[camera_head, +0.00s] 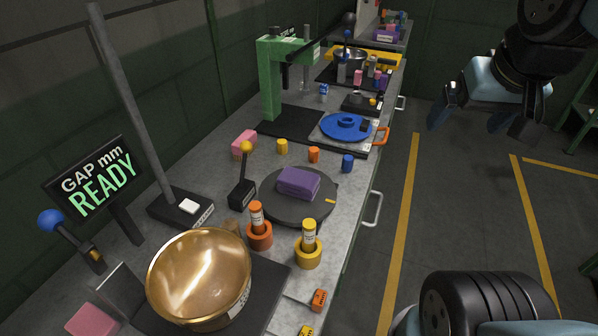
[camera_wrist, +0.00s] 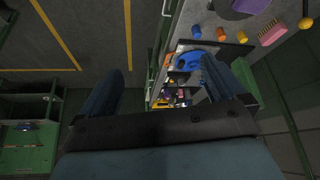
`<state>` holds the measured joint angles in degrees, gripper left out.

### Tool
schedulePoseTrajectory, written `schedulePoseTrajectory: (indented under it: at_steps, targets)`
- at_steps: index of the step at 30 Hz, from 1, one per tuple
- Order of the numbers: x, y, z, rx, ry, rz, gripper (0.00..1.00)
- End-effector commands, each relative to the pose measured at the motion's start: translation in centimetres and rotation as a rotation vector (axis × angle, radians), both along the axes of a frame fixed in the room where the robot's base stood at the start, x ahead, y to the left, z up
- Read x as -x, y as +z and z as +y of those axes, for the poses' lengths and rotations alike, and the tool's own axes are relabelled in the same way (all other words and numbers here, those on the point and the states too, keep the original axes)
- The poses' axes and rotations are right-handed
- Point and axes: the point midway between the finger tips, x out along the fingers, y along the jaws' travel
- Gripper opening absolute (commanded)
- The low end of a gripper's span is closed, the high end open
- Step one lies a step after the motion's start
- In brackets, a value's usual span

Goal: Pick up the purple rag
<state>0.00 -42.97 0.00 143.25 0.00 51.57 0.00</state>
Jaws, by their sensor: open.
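The purple rag (camera_head: 298,183) looks like a folded block lying on a round dark turntable (camera_head: 270,208) in the middle of the near bench. In the wrist view a piece of the purple rag (camera_wrist: 252,5) shows at the top edge, cut off by the frame. My gripper (camera_head: 480,122) hangs at the upper right in the head view, over the floor side of the bench and well apart from the rag. Its two blue fingers are spread in the wrist view (camera_wrist: 160,82), with nothing between them.
A gold pot (camera_head: 200,275) stands at the near left. Orange (camera_head: 259,230) and yellow (camera_head: 308,248) holders stand in front of the turntable. A black lever with a yellow knob (camera_head: 245,148) is left of it. A green press (camera_head: 272,80) stands behind.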

Motion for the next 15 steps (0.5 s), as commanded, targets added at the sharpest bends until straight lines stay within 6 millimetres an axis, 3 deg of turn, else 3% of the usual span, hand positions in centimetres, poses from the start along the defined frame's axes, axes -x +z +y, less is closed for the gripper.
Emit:
schedulePoseTrajectory:
  at_steps: [8, 15]
  targets:
    - [-0.3, 0.0, 0.2, 0.004, 0.016, 0.007, 0.98]
    - [-3.6, -0.6, 2.7, 0.050, 0.184, 0.080, 0.98]
